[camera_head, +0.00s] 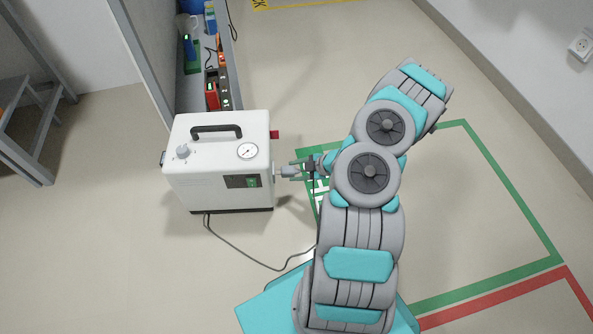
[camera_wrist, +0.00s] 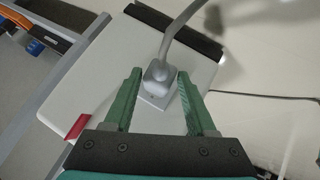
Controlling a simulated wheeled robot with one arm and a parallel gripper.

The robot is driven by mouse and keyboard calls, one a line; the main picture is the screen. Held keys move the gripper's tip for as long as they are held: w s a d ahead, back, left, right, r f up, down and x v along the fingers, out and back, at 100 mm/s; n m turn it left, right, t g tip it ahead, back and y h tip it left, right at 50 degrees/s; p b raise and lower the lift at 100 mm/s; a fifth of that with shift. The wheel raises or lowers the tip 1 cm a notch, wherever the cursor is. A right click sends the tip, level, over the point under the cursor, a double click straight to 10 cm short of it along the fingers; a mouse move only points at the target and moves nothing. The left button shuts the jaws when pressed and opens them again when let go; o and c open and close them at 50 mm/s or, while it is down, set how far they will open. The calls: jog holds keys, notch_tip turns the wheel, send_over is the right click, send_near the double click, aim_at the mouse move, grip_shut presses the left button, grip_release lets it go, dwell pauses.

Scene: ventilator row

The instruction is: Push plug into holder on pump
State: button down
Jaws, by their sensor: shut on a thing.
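The white pump (camera_head: 218,170) stands with its right side facing my gripper (camera_head: 299,168). That side fills the middle of the wrist view (camera_wrist: 105,70). The grey plug (camera_wrist: 157,73) with its thick grey cable (camera_wrist: 180,30) is between my green fingers (camera_wrist: 159,78), which are shut on it. A flat grey plate (camera_wrist: 155,96), seemingly the holder, is on the pump's side right at the plug. In the head view the plug (camera_head: 287,172) is close against the pump's side. How deep the plug is in the holder is hidden.
A red part (camera_head: 274,134) juts from the pump's back right. A rack with tools (camera_head: 217,75) stands behind the pump. A thin cable (camera_head: 240,250) lies on the floor in front. Floor inside the green outline (camera_head: 500,185) is clear at right.

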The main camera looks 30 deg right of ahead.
jog(key=shift+w+a+b, duration=0.2)
jog(key=shift+w+a, duration=0.05)
jog(key=shift+a, duration=0.25)
jog(key=shift+w+a+b, duration=0.15)
jog(key=shift+w+a, duration=0.05)
jog(key=shift+a, duration=0.3)
dwell(0.8)
jog(key=shift+c, duration=0.6)
grip_release()
jog(key=shift+d, duration=0.1)
jog(key=v, duration=0.7)
jog(key=shift+s+r+p, duration=0.2)
jog(key=shift+p, duration=0.25)
jog(key=shift+d, duration=0.15)
